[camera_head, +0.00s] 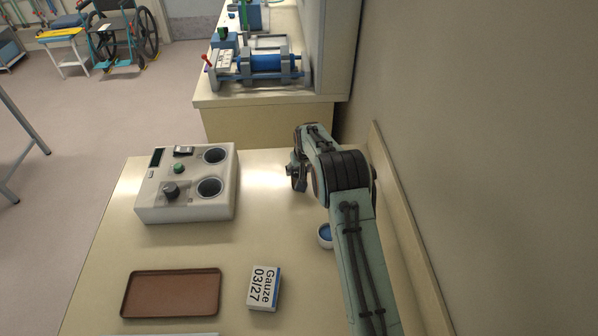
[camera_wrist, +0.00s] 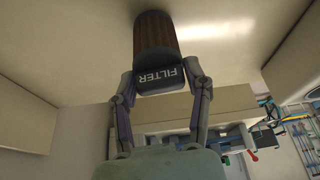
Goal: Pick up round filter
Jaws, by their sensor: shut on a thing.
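The round filter (camera_wrist: 156,40) shows in the wrist view as a brown, ribbed cylinder with a dark cap lettered "FILTER". My gripper (camera_wrist: 160,82) has one finger on each side of the cap and is shut on it. The ribbed body points away from the wrist, towards the pale table surface; I cannot tell whether it touches the table. In the head view my gripper (camera_head: 298,177) is over the far right part of the table, right of the white device. I cannot make out the filter there; my arm and gripper hide that spot.
A white device (camera_head: 160,208) with two round wells stands left of my gripper. A small round container with blue inside (camera_head: 325,236) is partly behind my arm. A brown tray (camera_head: 171,293) and a gauze box (camera_head: 265,288) lie nearer. A wall runs along the right.

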